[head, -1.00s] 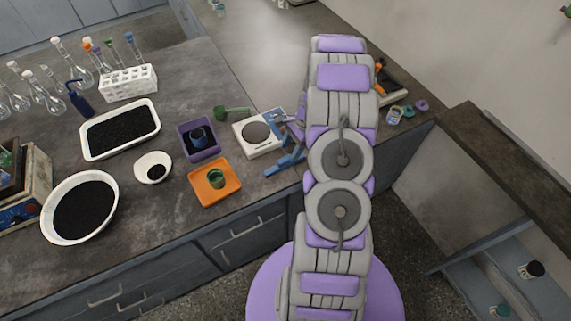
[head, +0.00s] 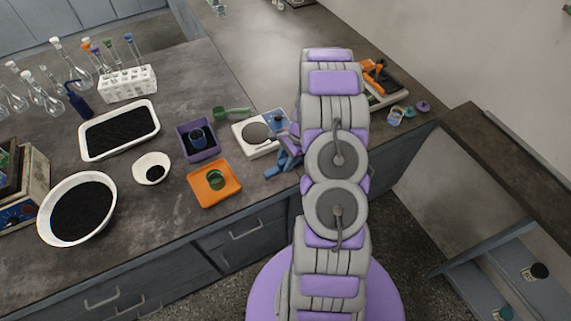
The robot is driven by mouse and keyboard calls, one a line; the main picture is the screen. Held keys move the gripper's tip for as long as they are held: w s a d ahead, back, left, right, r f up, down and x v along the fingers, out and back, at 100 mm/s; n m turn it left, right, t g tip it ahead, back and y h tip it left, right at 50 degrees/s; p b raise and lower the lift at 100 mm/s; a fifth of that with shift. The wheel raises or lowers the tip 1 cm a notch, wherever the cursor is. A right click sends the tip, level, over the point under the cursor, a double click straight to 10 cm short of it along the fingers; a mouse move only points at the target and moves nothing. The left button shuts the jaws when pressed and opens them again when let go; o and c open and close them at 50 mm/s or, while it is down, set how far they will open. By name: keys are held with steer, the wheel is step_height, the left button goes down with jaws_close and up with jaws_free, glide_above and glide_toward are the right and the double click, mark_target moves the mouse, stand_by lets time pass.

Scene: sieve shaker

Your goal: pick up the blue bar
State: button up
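The blue bar (head: 273,172) lies on the dark bench near its front edge, just below the white scale. Its left end shows low, and another blue part (head: 289,160) shows above it; the right side is hidden behind my arm. My gripper (head: 284,136) shows only as a small purple and grey part at the left of my arm, just above the blue part and beside the scale. Its fingertips are mostly hidden, so I cannot tell its opening or whether it touches the bar.
The white scale (head: 244,142), green scoop (head: 232,112), purple tray (head: 211,153) and orange tray (head: 229,191) stand to the left. Farther left are a white tray (head: 150,107), bowls and flasks. An orange-handled item (head: 376,75) lies behind my arm at right.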

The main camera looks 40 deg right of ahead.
steer(key=shift+a, duration=0.2)
steer(key=c, duration=0.5)
steer(key=shift+d, duration=0.1)
jaws_close()
steer(key=shift+r, duration=0.15)
